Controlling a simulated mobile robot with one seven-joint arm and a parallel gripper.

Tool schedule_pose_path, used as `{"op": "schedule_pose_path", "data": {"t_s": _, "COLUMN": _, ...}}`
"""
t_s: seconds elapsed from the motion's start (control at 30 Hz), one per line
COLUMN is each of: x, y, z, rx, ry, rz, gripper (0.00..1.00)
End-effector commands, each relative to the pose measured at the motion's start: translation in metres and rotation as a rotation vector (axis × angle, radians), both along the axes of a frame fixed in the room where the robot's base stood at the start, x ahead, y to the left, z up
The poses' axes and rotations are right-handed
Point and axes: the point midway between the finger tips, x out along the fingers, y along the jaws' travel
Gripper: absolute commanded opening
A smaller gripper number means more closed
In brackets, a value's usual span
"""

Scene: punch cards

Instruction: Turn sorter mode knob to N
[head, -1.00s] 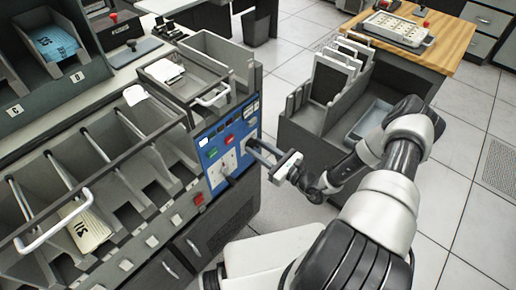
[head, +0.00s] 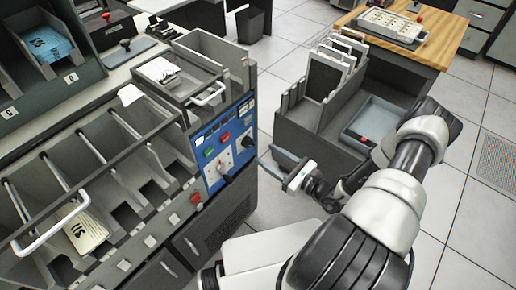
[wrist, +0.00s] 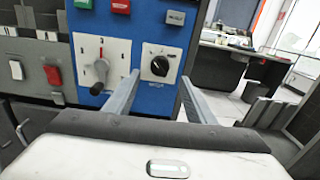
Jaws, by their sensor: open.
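The sorter's blue control panel (head: 211,143) faces my arm in the head view. The mode knob, a round black knob on a white plate, shows in the wrist view (wrist: 159,66), just beyond and between my fingers; its white mark points to the left or upper left, and its lettering is too small to read. My gripper (wrist: 159,97) is open and empty, apart from the panel. It also shows in the head view (head: 273,163), right of the panel.
Red (wrist: 121,6) and green buttons sit above the dials. Sorter pockets with cards (head: 86,228) lie to the left. A dark cart with a tray (head: 375,122) stands beside my arm. Tiled floor is free at the right.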

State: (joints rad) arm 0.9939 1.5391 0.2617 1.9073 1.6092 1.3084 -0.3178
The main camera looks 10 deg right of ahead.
Motion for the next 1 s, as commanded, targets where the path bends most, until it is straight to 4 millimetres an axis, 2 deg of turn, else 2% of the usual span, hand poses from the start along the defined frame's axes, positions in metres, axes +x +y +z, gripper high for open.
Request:
{"op": "schedule_pose_path", "data": {"t_s": 0.2, "x": -0.044, "y": -0.033, "z": 0.0, "rx": -0.001, "ry": 0.0, "rz": -0.004, "gripper": 0.5}}
{"op": "schedule_pose_path", "data": {"t_s": 0.4, "x": -0.072, "y": -0.053, "z": 0.0, "rx": -0.002, "ry": 0.0, "rz": -0.001, "gripper": 0.5}}
{"op": "schedule_pose_path", "data": {"t_s": 0.6, "x": -0.084, "y": -0.061, "z": 0.0, "rx": -0.002, "ry": 0.0, "rz": 0.001, "gripper": 0.5}}
{"op": "schedule_pose_path", "data": {"t_s": 1.0, "x": -0.084, "y": -0.062, "z": 0.0, "rx": -0.002, "ry": -0.001, "rz": 0.001, "gripper": 0.5}}
